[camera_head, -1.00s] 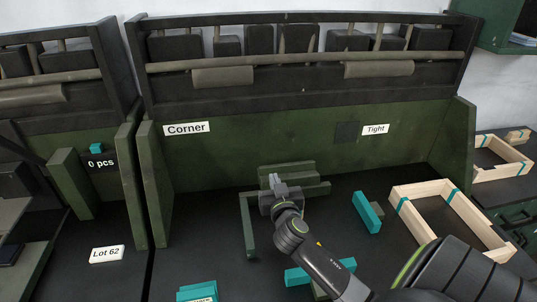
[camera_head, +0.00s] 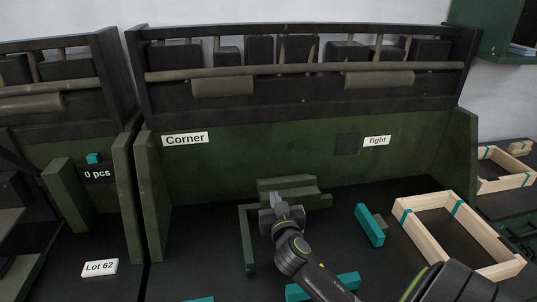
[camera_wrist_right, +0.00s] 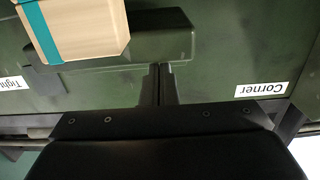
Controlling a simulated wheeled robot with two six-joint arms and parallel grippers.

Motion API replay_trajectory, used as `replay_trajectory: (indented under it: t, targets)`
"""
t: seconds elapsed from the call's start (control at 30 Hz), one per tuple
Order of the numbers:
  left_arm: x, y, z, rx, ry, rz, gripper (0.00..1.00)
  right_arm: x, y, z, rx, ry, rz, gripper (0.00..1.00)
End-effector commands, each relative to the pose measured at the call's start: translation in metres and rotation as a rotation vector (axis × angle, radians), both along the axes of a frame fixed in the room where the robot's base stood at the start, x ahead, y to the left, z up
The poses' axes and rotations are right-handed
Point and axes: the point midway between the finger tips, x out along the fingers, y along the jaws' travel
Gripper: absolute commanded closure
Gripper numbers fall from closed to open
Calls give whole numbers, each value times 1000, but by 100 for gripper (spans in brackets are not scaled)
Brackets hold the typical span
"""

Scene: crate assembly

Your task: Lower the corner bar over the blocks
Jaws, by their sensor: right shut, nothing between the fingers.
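A dark green L-shaped bar (camera_head: 247,240) lies on the black bench top in the head view, below the "Corner" label. One leg runs toward me and the other runs right. Green block-like pieces (camera_head: 287,184) stand along its back leg. My right gripper (camera_head: 278,198) is shut and empty at this back leg, in front of the green pieces and partly hiding them. I cannot tell whether it touches them. In the right wrist view the fingertips (camera_wrist_right: 164,70) are together, beside a long green piece (camera_wrist_right: 95,57). My left gripper is not in view.
A pale wooden frame (camera_head: 430,240) with teal bands sits at the right. Teal blocks (camera_head: 369,225) lie between it and my arm, and at the front edge. A green back wall (camera_head: 260,150) stands behind. A wooden piece (camera_wrist_right: 90,30) fills the wrist view's upper left.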

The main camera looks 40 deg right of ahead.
Motion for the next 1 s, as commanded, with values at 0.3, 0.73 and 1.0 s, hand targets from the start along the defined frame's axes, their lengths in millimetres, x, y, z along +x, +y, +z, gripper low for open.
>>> replay_trajectory:
  t: [0.3,0.73,1.0]
  targets:
    - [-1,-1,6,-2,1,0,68,0,0,36,-1,-5,2,100]
    - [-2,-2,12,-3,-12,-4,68,0,0,98,-2,-1,0,100]
    - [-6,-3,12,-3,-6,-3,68,0,0,101,0,0,0,100]
